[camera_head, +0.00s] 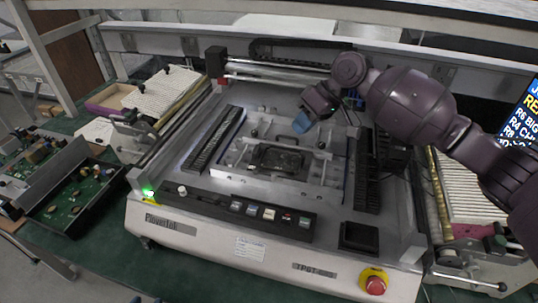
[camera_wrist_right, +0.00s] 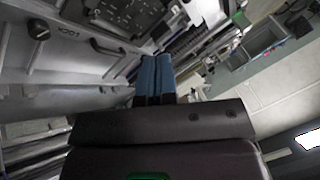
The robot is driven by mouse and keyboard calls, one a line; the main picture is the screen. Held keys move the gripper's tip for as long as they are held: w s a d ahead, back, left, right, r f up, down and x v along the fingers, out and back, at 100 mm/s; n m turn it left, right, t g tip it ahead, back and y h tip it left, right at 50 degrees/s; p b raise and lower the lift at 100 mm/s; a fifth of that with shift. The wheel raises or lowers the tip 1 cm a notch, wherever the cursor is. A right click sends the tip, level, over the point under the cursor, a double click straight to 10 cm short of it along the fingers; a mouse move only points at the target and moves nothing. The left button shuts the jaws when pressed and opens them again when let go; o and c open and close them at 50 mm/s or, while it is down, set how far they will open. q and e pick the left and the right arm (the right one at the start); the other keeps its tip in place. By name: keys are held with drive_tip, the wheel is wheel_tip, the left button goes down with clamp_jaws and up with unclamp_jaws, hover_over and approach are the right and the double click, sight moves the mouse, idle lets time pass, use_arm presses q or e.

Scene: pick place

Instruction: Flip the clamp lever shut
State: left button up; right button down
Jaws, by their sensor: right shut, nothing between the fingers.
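My right gripper (camera_head: 301,123) comes in from the right in the head view. Its blue fingertips are over the back part of the metal fixture plate (camera_head: 228,160). In the wrist view the two blue fingers (camera_wrist_right: 156,76) are shut together with nothing between them. A black lever knob (camera_wrist_right: 39,27) beside lettering that seems to read LOCK is at the upper left of the wrist view, apart from the fingers. A black bar-shaped handle (camera_wrist_right: 112,49) is nearer to them. Small dark knobs (camera_head: 321,145) stand on the fixture in the head view. I cannot tell which is the clamp lever. My left gripper is not in view.
The machine has a front button panel (camera_head: 250,210) and a red emergency stop (camera_head: 375,284). Racks of white trays (camera_head: 160,92) stand at left, with more (camera_head: 468,190) at right. A box of circuit boards (camera_head: 66,198) is at far left. Rails (camera_head: 270,68) run along the back.

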sight(268, 175)
drive_tip(key=x, duration=0.9)
drive_tip(key=shift+a+f, duration=0.2)
drive_tip(key=shift+f, duration=0.05)
drive_tip(key=shift+s+a+f+p, duration=0.2)
drive_tip(key=shift+s+a, duration=0.2)
drive_tip(key=shift+a, duration=0.2)
drive_tip(key=shift+s+a+f+p, duration=0.15)
drive_tip(key=shift+s+a, duration=0.25)
drive_tip(key=shift+a, duration=0.2)
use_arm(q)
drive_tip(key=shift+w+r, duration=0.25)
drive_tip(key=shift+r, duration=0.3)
use_arm(e)
drive_tip(key=shift+s+a+f, duration=0.2)
drive_tip(key=shift+s+a, duration=0.15)
drive_tip(key=shift+a, duration=0.1)
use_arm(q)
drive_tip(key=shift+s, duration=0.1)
